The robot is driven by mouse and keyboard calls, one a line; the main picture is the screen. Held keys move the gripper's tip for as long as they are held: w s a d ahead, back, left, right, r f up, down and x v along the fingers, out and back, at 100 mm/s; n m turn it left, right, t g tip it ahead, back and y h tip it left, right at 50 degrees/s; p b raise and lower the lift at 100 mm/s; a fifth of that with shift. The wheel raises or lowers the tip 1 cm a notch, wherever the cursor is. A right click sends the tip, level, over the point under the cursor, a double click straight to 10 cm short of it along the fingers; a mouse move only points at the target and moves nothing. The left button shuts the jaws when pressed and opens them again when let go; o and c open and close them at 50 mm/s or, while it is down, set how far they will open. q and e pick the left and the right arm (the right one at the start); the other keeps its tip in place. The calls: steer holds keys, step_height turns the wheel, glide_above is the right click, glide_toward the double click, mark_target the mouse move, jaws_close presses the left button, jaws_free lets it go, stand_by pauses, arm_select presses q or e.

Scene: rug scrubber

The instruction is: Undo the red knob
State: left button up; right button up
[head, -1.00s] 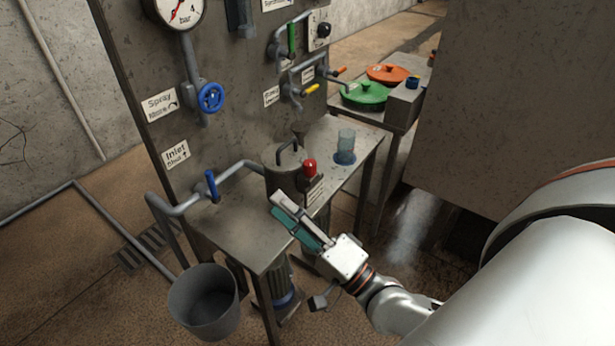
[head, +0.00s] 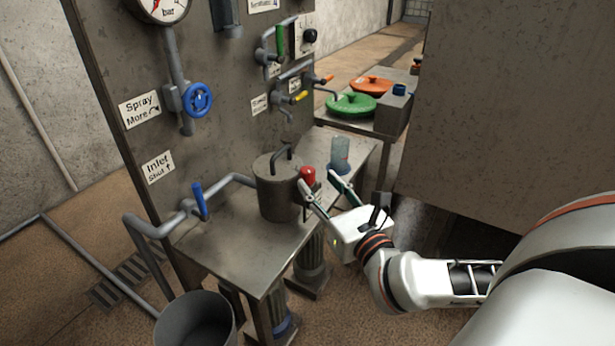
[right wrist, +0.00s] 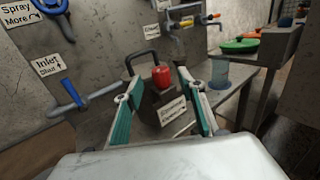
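The red knob (head: 307,175) sits on the side of a grey metal canister (head: 277,190) with a lid handle, on the metal bench. In the right wrist view the red knob (right wrist: 161,76) stands upright between and beyond my fingertips, above a small label (right wrist: 172,110). My right gripper (head: 318,181) is open, with its two teal-padded fingers spread and pointing at the knob. In the right wrist view the open gripper (right wrist: 158,85) has nothing between its pads. I cannot tell whether a finger touches the knob. My left gripper is not in view.
A clear beaker (head: 339,154) stands on the bench just right of the knob, close to a finger. A blue lever (head: 199,200) and pipe are at the bench's left. A grey bucket (head: 195,322) stands in front. A grey panel rises behind.

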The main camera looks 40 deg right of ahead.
mark_target(312, 173)
steer(key=shift+w+d+r, duration=0.1)
steer(key=shift+w+d, duration=0.15)
steer(key=shift+w, duration=0.9)
steer(key=shift+w+d, duration=0.2)
steer(key=shift+w, duration=0.95)
steer(key=c, duration=1.1)
